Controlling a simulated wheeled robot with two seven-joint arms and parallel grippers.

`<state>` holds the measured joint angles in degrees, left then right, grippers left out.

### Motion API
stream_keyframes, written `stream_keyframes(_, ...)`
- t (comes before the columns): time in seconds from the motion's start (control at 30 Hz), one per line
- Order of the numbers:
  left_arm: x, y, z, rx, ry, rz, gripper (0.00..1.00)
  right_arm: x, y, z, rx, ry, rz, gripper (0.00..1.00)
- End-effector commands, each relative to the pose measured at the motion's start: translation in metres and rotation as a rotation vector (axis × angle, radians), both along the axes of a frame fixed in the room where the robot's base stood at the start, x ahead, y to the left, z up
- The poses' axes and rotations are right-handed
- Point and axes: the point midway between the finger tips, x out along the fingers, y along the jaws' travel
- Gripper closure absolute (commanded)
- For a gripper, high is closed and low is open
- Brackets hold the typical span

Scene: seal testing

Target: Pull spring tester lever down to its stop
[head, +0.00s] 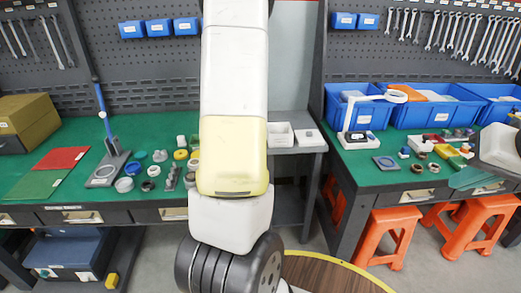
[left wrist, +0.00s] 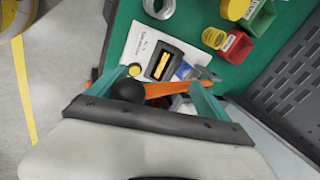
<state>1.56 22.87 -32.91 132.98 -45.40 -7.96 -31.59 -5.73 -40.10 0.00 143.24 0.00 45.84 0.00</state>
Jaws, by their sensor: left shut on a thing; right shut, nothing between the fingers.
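The spring tester (left wrist: 166,62) shows in the left wrist view as a dark unit with a yellow-framed face, by a white printed sheet. Its orange lever (left wrist: 160,90) ends in a black ball knob (left wrist: 128,90) and lies between the teal fingers of my left gripper (left wrist: 158,82), which is shut on it. The exact contact is partly hidden. The head view does not show my left gripper, and I cannot make out the tester there. My right gripper (head: 465,179) is at the right edge of the head view, shut and empty, near the right bench's front.
Blue bins (head: 424,112) stand at the back of the right bench (head: 352,176). In the left wrist view a yellow spring (left wrist: 213,38), a red bin (left wrist: 236,48) and a green bin (left wrist: 261,22) are close to the tester. Orange stools (head: 388,236) stand below.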

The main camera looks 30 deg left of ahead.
Motion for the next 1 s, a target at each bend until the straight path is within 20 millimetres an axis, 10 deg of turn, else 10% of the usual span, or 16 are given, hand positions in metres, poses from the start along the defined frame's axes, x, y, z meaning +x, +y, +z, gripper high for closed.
stream_keyframes(0.6, -0.031, -0.017, 0.063, -0.001, 0.002, 0.001, 0.52, 0.000, 0.000, 0.000, 0.000, 0.000, 0.000, 1.00)
stream_keyframes(1.0, -0.033, -0.018, 0.068, 0.001, 0.003, -0.001, 0.58, 0.000, 0.000, 0.000, 0.000, 0.000, 0.000, 1.00)
